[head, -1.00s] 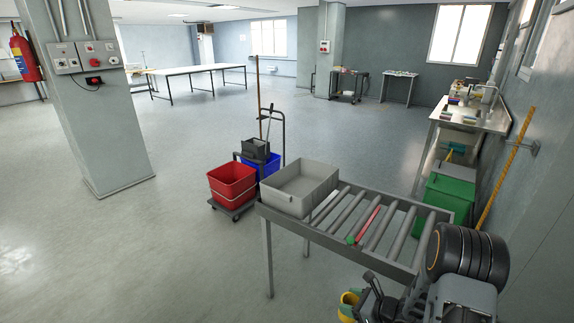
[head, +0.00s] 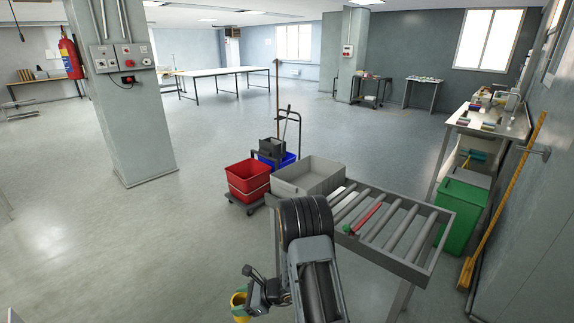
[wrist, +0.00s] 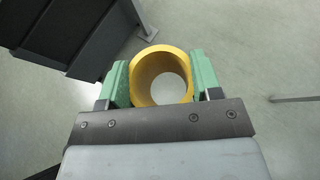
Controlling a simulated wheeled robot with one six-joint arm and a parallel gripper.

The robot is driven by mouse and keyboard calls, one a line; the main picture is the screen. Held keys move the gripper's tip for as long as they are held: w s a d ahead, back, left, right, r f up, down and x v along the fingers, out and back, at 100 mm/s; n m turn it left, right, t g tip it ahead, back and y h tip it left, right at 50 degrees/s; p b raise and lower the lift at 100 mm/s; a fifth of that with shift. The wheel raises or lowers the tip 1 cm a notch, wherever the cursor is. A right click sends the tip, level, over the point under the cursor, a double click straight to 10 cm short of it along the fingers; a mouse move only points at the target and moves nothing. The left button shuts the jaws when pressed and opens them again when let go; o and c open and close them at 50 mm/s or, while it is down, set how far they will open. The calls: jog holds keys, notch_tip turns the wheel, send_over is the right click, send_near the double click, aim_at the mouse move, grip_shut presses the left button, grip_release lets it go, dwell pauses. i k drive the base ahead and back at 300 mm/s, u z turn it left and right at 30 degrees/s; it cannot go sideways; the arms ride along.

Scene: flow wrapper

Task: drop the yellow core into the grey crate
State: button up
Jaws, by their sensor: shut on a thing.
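The yellow core (wrist: 143,66) is a short hollow tube. In the wrist view it sits between the two green finger pads of my gripper (wrist: 163,80), which is shut on it. The floor shows through its bore. In the head view the yellow core (head: 238,303) is low at the bottom, left of my arm, and my gripper (head: 247,297) partly covers it. The grey crate (head: 289,184) stands on the left end of the roller conveyor, above and to the right of the core in the picture. My arm hides part of the crate's front, and its inner floor is mostly out of sight.
The roller conveyor (head: 447,231) holds a red-handled tool (head: 367,216) on its rollers. A cart with a red bucket (head: 247,180) and a blue bucket (head: 285,159) stands left of the crate. A green bin (head: 462,212) is at the right. The floor at left is open.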

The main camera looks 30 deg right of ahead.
aim_at(309, 185)
jog(key=u, duration=0.05)
jog(key=i, duration=1.6)
jog(key=z, duration=0.5)
